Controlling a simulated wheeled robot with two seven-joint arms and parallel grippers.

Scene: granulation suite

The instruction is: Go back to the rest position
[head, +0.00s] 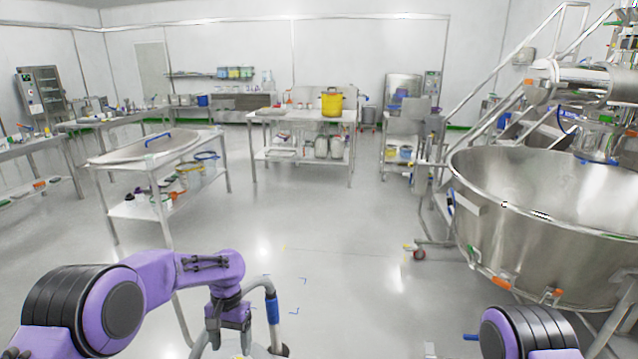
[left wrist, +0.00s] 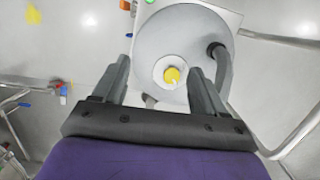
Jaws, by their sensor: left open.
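My left gripper (head: 229,338) hangs down at the bottom of the head view, at the end of my purple left arm. In the left wrist view its two dark fingers (left wrist: 158,68) stand wide apart with nothing between them. Beyond the fingers is a round pale grey lid or drum top (left wrist: 150,45) with a white ring and a yellow centre. I cannot tell how far below the fingertips it is.
A large steel bowl (head: 545,235) stands close on the right, by a railed stair. A steel table (head: 120,203) with a big lid stands at left. A bent hose with a blue sleeve (head: 272,308) rises beside my left gripper. The mid floor (head: 330,225) is clear.

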